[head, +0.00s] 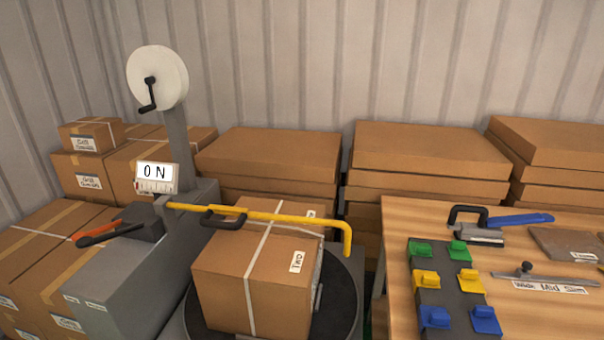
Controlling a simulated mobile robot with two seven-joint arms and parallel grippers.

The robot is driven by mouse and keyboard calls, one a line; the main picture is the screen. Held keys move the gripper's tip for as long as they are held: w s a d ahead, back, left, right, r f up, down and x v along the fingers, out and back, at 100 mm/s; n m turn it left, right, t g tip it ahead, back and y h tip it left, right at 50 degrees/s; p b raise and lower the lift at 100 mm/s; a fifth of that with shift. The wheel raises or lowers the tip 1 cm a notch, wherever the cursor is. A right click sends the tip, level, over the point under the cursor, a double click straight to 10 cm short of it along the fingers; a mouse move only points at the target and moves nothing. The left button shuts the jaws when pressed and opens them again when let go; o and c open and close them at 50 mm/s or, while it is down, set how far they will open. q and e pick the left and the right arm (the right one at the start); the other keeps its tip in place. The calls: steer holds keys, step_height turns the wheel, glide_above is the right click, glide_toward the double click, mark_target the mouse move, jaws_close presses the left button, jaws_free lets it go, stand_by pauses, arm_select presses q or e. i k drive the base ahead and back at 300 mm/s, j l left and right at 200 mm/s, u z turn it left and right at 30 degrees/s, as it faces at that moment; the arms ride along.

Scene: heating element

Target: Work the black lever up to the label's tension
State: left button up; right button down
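A grey strapping machine (180,220) stands left of centre, with a small white display (157,172) reading 0 N above a scale. A black lever-like handle (213,220) sits by the yellow arm (270,215), which reaches right over a carton. A lever with an orange grip (95,236) sticks out left from a dark block. Which one the task means I cannot tell for sure. The carton (240,275) has white strap around it and a small label (297,261) whose text I cannot read surely. Neither of my grippers is in view.
The carton rests on a dark round turntable (347,300). A white reel (158,76) with a black crank stands above the machine. The wooden table (400,212) at right holds coloured clips (425,280) and tools. Stacked cartons (270,155) line the back wall and left side.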

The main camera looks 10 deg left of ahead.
mark_target(88, 240)
steer(key=u, duration=1.45)
